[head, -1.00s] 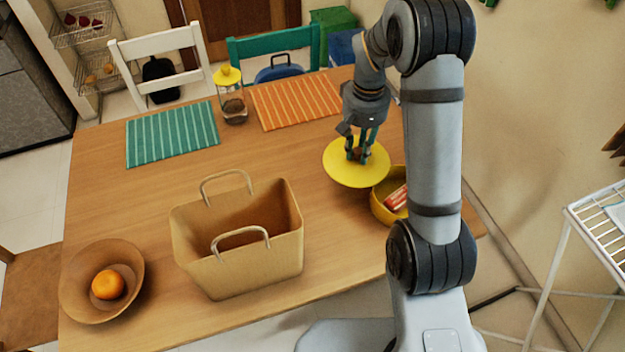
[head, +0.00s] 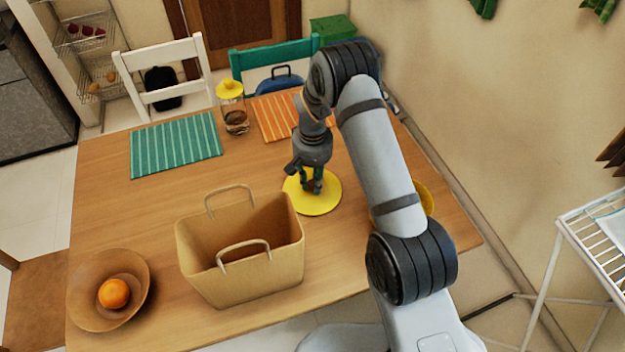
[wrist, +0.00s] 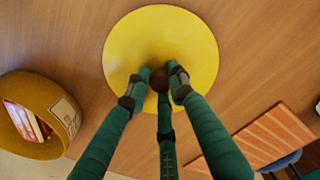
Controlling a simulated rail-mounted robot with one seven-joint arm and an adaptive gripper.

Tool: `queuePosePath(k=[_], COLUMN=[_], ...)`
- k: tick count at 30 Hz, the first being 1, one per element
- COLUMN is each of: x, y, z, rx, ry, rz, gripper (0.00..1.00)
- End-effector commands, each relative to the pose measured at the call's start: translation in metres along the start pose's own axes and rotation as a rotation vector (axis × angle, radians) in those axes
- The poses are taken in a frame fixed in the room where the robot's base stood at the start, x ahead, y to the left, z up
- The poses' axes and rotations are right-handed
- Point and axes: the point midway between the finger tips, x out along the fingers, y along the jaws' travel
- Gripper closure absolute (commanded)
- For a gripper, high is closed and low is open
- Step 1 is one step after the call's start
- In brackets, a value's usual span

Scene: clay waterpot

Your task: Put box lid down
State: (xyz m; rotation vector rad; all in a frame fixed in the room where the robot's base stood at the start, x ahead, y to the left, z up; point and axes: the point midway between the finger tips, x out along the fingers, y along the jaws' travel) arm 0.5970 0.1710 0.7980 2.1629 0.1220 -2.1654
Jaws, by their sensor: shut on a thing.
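The yellow round lid (head: 322,203) is in my gripper (head: 312,188), over the wooden table just right of the handled basket. In the wrist view the lid (wrist: 160,30) lies flat beneath my gripper (wrist: 160,85), whose fingers are closed around its brown knob (wrist: 159,79). I cannot tell whether the lid touches the table or hangs slightly above it. The round yellow box (head: 426,198) is mostly hidden behind my arm in the head view. In the wrist view the box (wrist: 62,120) is open, with a red and white packet (wrist: 22,122) inside.
A tan basket with two handles (head: 245,275) stands left of the lid. A bowl (head: 85,310) with an orange (head: 114,293) is at the front left. A jar (head: 234,118) and striped placemats (head: 176,145) are at the back.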

Motion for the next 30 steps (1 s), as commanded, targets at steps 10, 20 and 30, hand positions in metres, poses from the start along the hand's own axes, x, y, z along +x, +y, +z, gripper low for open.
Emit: queuePosePath(k=[10, 20, 30], x=[0.0046, 0.0059, 0.0054], y=[0.0000, 0.0002, 0.0001], z=[-0.0005, -0.0003, -0.0004], rx=[0.001, 0.000, 0.000], ry=[0.002, 0.001, 0.001], rz=[-0.001, 0.000, -0.001], gripper=[1.00, 0.64, 0.59])
